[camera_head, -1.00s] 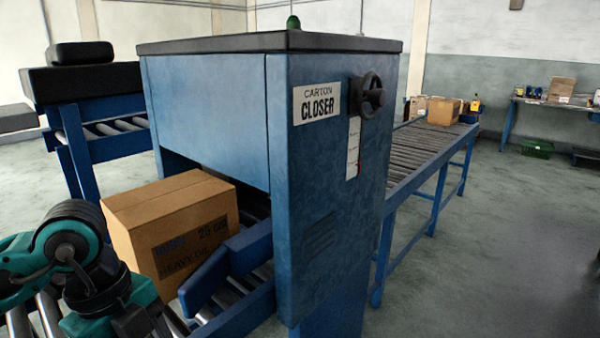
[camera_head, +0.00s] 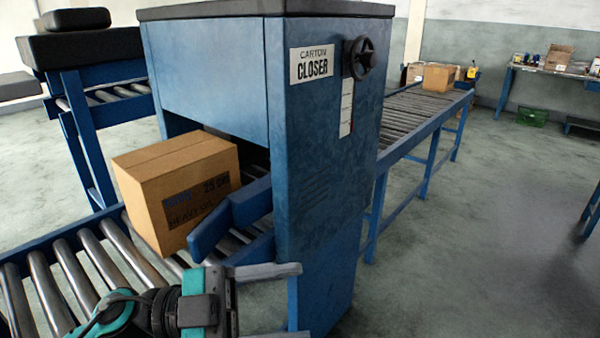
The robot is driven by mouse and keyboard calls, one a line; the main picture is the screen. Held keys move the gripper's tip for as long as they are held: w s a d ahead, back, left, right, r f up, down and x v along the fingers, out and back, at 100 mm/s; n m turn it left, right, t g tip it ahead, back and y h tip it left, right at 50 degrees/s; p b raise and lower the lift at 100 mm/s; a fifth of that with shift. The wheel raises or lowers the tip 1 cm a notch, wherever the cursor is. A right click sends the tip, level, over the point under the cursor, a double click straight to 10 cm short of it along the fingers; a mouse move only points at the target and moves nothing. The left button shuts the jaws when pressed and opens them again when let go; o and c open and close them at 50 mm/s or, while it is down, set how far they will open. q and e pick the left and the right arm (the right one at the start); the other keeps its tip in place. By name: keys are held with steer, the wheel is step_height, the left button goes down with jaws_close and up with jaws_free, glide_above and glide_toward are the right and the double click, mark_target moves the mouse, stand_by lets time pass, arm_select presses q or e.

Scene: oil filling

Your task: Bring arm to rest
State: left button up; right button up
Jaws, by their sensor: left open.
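My left gripper (camera_head: 296,302) reaches in low at the bottom centre, its two pale fingers spread apart with nothing between them. Its teal and black arm (camera_head: 110,312) comes in from the lower left. The gripper is in front of the lower part of the carton closer and apart from the brown carton (camera_head: 178,190), which appears closed on top. My right gripper is not in view.
The carton rests on a roller conveyor (camera_head: 75,275) at the mouth of the blue carton closer (camera_head: 320,190). An outfeed conveyor (camera_head: 415,120) runs back right and carries another carton (camera_head: 438,77). Open floor (camera_head: 480,210) lies to the right.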

arm_select(q)
steer(key=w+a+f+n+t+y, duration=0.4)
steer(key=a+f+n+t+y, duration=0.15)
steer(key=n+t, duration=0.35)
steer(key=w+a+f+n+t+y, duration=0.4)
steer(key=a+f+n+t+y, duration=0.15)
steer(key=f+n+t, duration=0.35)
steer(key=s+a+f+n+g+y, duration=0.2)
steer(key=s+f, duration=0.3)
steer(key=f, duration=0.3)
steer(key=s+a+f+n+g+y, duration=0.2)
steer(key=s+f+g+y, duration=0.3)
steer(key=f, duration=0.3)
steer(key=shift+s+a+f+g+p, duration=0.2)
steer(key=shift+s+g+p, duration=0.1)
steer(key=shift+s+p, duration=0.15)
